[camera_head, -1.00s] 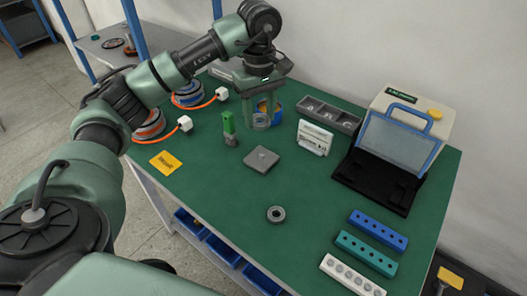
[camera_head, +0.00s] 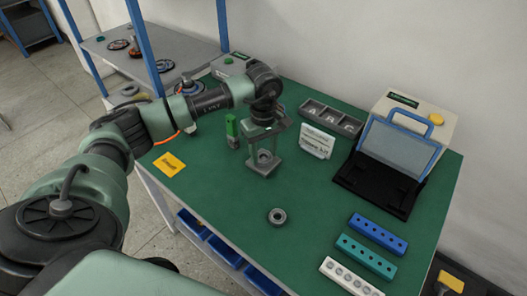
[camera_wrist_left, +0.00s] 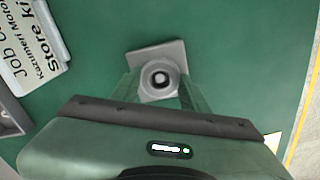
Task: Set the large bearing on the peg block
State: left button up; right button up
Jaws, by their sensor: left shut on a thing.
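My left gripper (camera_head: 265,152) points down at the peg block, with its fingers on either side of a grey bearing ring. The peg block (camera_head: 262,171) is a flat grey square plate lying on the green table. In the left wrist view, the large bearing (camera_wrist_left: 147,76) is between the fingertips, directly over the peg block (camera_wrist_left: 172,52). A light spot shows inside its dark bore. I cannot tell whether the bearing touches the plate or is just above it. My right gripper is not in view.
A second grey ring (camera_head: 277,216) lies in front of the block. A green-topped part (camera_head: 232,130) stands to the left, and a white sign (camera_head: 317,142) to the right. A grey compartment tray (camera_head: 332,120) is behind. Hole strips (camera_head: 366,256) lie front right.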

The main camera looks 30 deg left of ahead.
pick_arm(q)
jog(key=shift+f, duration=0.15)
jog(key=o, duration=1.4)
jog(key=shift+o, duration=0.2)
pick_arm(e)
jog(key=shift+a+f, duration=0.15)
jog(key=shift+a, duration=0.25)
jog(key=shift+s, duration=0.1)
pick_arm(q)
jog(key=shift+r, duration=0.35)
notch_tip(320, 180, up, 12)
jog(key=b, duration=0.1)
jog(key=shift+f+b, duration=0.15)
jog(key=shift+b, duration=0.15)
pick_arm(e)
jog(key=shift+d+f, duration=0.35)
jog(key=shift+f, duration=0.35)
